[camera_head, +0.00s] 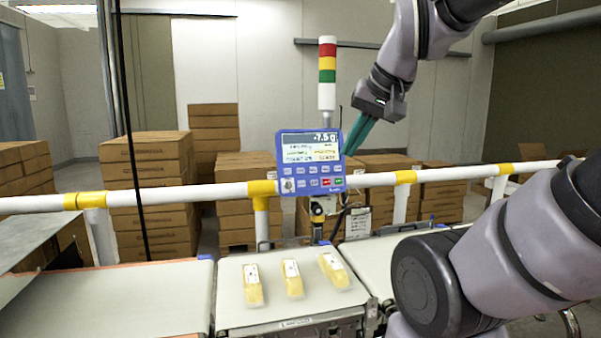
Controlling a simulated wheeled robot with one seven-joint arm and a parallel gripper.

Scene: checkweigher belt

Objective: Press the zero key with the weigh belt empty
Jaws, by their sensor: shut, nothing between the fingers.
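The blue weigh indicator (310,163) stands on a post behind the belt, its screen (310,147) reading about -7.5 g. Its keypad (313,177) has rows of small keys, some red and green at the lower right; which key is zero is too small to read. The weigh belt (235,313) carries three yellow packs: a left one (253,286), a middle one (292,279) and a right one (333,271). My gripper (350,151) is shut and empty, its green fingers pointing down-left close to the indicator's right edge; I cannot tell whether they touch it.
A white rail (160,197) with yellow joints runs across behind the belts. An infeed belt (110,300) lies left and an outfeed belt (375,258) right. A red, yellow and green stack light (327,70) rises behind the indicator. Stacked cartons (150,165) stand behind the rail.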

